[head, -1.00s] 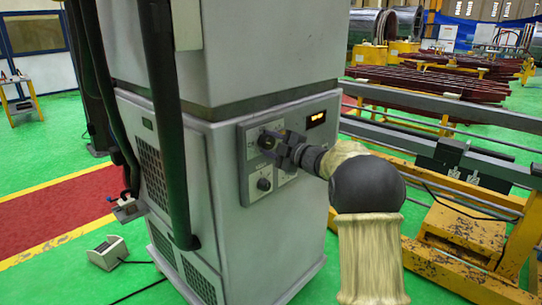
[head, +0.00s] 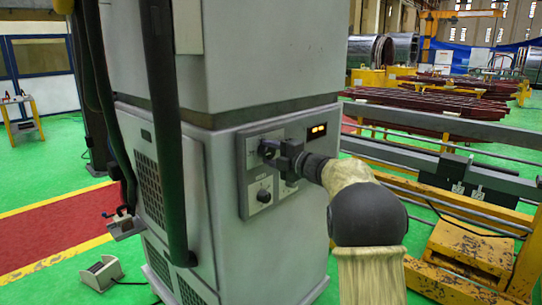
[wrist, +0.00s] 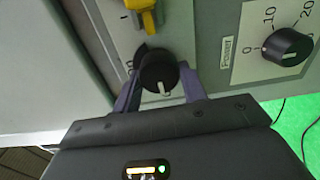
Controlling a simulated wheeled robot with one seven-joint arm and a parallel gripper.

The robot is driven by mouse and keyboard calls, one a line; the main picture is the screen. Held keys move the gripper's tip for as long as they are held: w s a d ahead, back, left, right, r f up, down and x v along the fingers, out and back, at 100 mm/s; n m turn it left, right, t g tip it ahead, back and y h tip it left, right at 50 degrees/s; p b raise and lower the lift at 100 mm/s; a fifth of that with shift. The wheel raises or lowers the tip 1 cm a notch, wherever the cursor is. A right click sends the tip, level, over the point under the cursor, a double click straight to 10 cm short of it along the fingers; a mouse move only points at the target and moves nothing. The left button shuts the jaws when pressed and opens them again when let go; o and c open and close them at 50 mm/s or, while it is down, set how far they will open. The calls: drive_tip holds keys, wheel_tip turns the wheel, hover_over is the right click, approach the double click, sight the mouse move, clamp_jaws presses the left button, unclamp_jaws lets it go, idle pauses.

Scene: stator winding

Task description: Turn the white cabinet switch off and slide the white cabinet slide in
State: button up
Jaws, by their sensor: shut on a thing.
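The white cabinet (head: 255,100) stands upright in the middle of the head view, with a grey control panel (head: 243,172) on its front. My gripper (head: 275,152) is at the panel's upper part. In the wrist view my gripper (wrist: 159,88) is shut on a black rotary switch (wrist: 157,68), one finger on each side. The switch's white mark points down in that picture. A yellow handle (wrist: 145,18) sits just above it; I cannot tell whether this is the slide. In the head view my gripper partly hides the switch.
A second black knob (head: 264,196) sits lower on the panel; in the wrist view it has a numbered scale. An orange display (head: 318,130) is lit at upper right. Yellow-framed machinery (head: 465,245) stands to the right.

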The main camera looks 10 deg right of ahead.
drive_tip(key=shift+f, duration=0.15)
drive_tip(key=o, duration=1)
drive_tip(key=shift+c, duration=0.2)
drive_tip(key=b+v, duration=0.1)
drive_tip(key=v, duration=1.6)
drive_tip(key=shift+s, duration=0.2)
drive_tip(key=shift+d, duration=0.1)
